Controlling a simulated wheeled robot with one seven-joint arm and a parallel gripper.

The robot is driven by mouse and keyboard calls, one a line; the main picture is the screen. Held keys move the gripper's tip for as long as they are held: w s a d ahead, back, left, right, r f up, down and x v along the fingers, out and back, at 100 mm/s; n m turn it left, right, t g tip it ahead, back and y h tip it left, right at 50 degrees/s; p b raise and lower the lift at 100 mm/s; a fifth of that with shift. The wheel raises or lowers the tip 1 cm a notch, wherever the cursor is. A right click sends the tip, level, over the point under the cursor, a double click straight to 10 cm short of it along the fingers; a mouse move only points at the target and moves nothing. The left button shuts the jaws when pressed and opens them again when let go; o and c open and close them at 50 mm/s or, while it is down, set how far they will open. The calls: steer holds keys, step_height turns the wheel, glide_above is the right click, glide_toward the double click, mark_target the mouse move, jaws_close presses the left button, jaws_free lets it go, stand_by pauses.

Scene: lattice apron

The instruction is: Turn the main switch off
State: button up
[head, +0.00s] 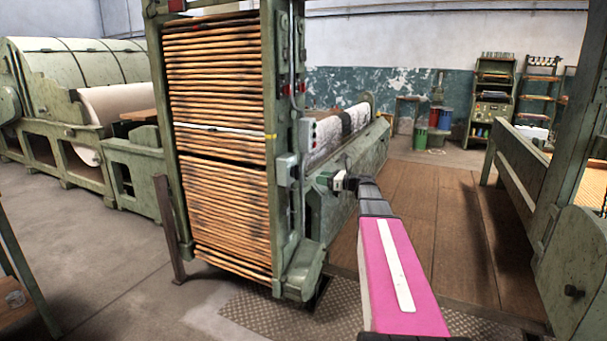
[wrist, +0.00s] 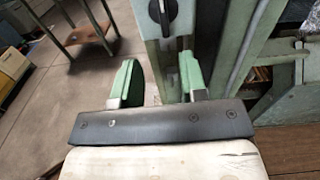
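The main switch appears to be a black rotary knob (wrist: 163,10) on a pale grey plate, at the top edge of the wrist view and partly cut off. Its handle looks roughly upright. In the head view a grey box (head: 288,169) sits on the green machine post, and the knob on it cannot be made out. My gripper (wrist: 158,72) is open, its two green fingers apart with nothing between them. The knob shows beyond the fingertips, with no contact visible. In the head view my gripper (head: 322,179) is just right of the grey box.
A small box with buttons (head: 308,135) is fixed above and right of the grey box. The tall green frame with wooden slats (head: 220,140) stands to the left. A roller machine (head: 345,160) lies behind my gripper. Wooden flooring (head: 430,210) is clear to the right.

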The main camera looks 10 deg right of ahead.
mark_target(299, 172)
steer(key=x, duration=0.7)
steer(key=r+x, duration=0.1)
steer(key=x, duration=0.2)
steer(key=shift+w, duration=0.35)
jaws_close()
